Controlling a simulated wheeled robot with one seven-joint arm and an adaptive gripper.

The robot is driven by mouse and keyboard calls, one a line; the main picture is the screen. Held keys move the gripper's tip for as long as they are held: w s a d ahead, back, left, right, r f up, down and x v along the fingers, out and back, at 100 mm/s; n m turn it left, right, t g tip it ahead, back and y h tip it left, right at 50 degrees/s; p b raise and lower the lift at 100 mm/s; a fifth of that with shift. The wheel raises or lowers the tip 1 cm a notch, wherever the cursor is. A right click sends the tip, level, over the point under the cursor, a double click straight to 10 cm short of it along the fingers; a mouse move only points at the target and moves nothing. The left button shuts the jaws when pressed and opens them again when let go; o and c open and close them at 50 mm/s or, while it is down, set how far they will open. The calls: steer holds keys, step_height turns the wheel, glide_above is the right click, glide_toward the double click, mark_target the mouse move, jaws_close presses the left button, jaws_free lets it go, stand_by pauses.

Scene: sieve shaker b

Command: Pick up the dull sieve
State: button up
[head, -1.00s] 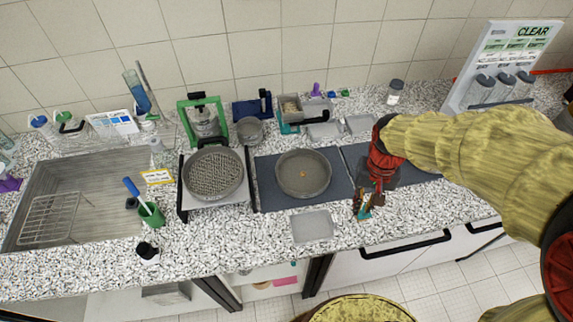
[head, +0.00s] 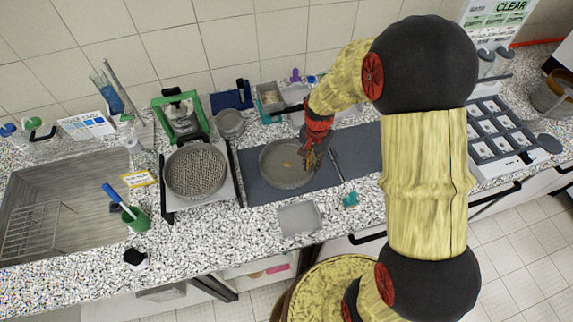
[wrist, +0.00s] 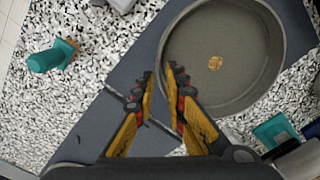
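A dull grey round sieve (head: 283,178) with a small brown patch inside lies on a dark mat (head: 258,192). It shows at the upper right of the wrist view (wrist: 205,32). A second round pan with a mesh-like floor (head: 195,172) sits on a white-sided device to its left. My gripper (head: 311,158) is at the right rim of the dull sieve in the head view. In the wrist view my gripper (wrist: 162,73) is open with a narrow gap. Its right fingertip overlaps the sieve's rim. I cannot tell whether it touches.
A teal-handled brush (wrist: 50,58) lies on the speckled counter. A clear flat tray (head: 300,218) is in front of the sieve. A green-framed device (head: 181,115), a small metal pot (head: 229,123) and a sink (head: 60,190) are to the left.

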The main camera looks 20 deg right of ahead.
step_height(320, 180, down, 6)
steer(key=shift+d+r+b, duration=0.15)
steer(key=shift+r+b, duration=0.1)
steer(key=shift+b, duration=0.1)
steer(key=shift+s, duration=0.1)
jaws_close()
steer(key=shift+r, duration=0.1)
stand_by(0.4)
